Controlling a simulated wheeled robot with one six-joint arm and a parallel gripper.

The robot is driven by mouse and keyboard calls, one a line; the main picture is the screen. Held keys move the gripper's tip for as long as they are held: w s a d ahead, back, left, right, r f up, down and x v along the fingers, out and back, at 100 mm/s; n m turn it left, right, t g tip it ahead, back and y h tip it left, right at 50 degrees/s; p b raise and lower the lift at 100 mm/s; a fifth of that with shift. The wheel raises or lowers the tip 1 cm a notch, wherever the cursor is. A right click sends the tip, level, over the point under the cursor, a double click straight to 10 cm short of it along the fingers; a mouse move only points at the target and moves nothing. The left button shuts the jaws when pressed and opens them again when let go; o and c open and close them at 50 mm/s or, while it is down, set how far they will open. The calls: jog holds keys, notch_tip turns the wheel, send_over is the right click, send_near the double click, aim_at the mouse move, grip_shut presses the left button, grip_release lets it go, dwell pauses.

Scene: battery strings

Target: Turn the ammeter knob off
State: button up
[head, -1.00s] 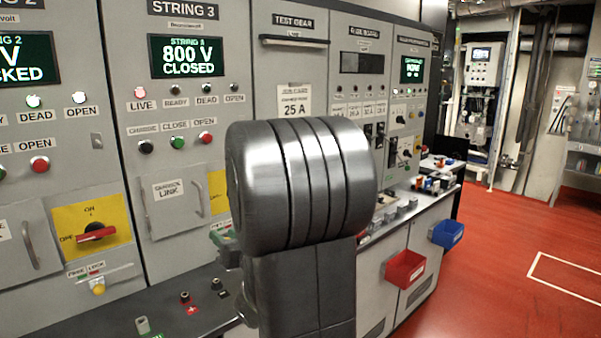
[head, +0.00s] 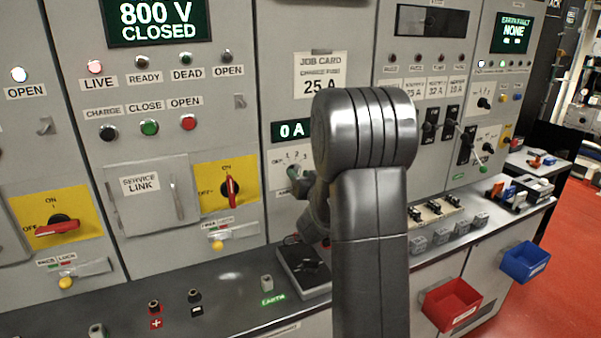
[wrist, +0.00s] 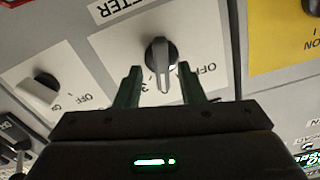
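The ammeter knob (wrist: 160,62) is a dark round knob with a grey pointer bar on a white plate (wrist: 115,55), seen upside down in the wrist view. Its bar points down in that view, between an OFF mark on the right and a 3 on the left; the exact setting is partly hidden. My gripper (wrist: 162,82) is open, its two green fingers on either side of the bar with gaps visible.
A second knob (wrist: 42,88) with an OFF mark is to the left in the wrist view. In the head view, a red switch (head: 231,187) on a yellow plate is left of the dial. A bench (head: 215,290) with terminals runs below. Red (head: 452,303) and blue (head: 525,262) bins hang in front.

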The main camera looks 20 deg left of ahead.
jog(key=shift+w+a, duration=0.1)
jog(key=shift+a, duration=0.3)
jog(key=shift+c, duration=0.3)
grip_shut()
jog(key=shift+f+n+b, duration=0.1)
jog(key=shift+n+b, duration=0.3)
jog(key=shift+b, duration=0.45)
jog(key=shift+s+a+n+b, duration=0.1)
jog(key=shift+n+b, duration=2.75)
jog(key=shift+b, duration=1)
jog(key=shift+s+n+b, duration=0.1)
jog(key=shift+n+b, duration=2.75)
jog(key=shift+b, duration=1)
